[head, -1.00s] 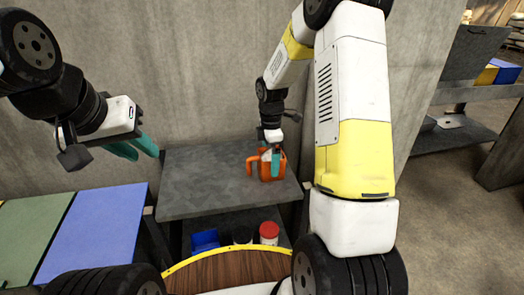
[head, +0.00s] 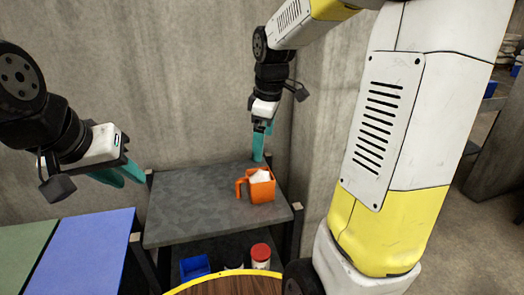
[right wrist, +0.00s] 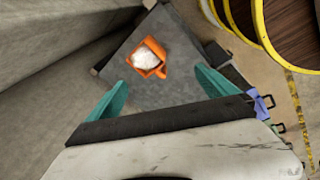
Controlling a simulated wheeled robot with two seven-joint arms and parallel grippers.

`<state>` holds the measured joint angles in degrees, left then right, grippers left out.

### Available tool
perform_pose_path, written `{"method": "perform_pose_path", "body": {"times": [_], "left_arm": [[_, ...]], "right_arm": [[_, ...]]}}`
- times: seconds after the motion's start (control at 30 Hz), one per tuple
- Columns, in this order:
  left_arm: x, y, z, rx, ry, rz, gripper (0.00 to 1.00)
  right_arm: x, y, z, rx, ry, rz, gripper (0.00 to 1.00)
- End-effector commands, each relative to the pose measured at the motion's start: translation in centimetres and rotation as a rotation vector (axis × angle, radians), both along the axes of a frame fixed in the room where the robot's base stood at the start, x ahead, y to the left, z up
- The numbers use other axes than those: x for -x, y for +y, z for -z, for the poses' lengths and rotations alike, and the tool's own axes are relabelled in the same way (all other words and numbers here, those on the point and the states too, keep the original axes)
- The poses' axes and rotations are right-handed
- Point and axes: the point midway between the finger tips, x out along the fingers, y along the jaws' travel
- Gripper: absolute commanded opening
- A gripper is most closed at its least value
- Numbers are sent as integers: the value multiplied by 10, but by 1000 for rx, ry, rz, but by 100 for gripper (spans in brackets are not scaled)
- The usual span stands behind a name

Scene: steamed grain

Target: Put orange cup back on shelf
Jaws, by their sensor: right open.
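The orange cup (head: 262,190), with white contents, stands upright on the grey shelf top (head: 190,215), near its right side, handle to the left. It also shows in the right wrist view (right wrist: 146,60). My right gripper (head: 260,150) is above and behind the cup, pointing down, with nothing between its fingers. In the right wrist view its teal fingers (right wrist: 160,95) are spread wide, with the cup beyond them. My left gripper (head: 120,178) hangs at the left, over the blue panel, away from the cup. Its fingers are seen from the side, and I see nothing held.
Below the top, a lower shelf holds a blue bin (head: 195,266) and a red-lidded jar (head: 260,256). A blue panel (head: 85,255) and a green panel lie at left. A concrete wall stands close behind. A round wooden top with yellow rim (head: 225,285) is in front.

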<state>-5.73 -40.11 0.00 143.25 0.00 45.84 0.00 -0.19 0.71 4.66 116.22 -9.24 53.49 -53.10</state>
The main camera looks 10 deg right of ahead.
Motion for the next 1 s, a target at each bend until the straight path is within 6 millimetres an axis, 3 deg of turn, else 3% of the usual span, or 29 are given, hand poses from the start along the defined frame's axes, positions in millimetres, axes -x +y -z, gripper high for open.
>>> {"method": "perform_pose_path", "body": {"times": [0.03, 0.2, 0.4, 0.6, 1.0], "left_arm": [[0, 0, 0, 0, 0, 0, 28], [0, 0, 0, 0, 0, 0, 28], [0, 0, 0, 0, 0, 0, 28], [0, 0, 0, 0, 0, 0, 28], [0, 0, 0, 0, 0, 0, 28]], "right_arm": [[21, 1, -15, -30, -38, 97, 97], [83, 5, -43, -187, -138, 455, 97], [141, 10, -49, -387, -197, 787, 97], [164, 14, -47, -496, -207, 939, 97], [166, 14, -46, -506, -205, 954, 97]]}}
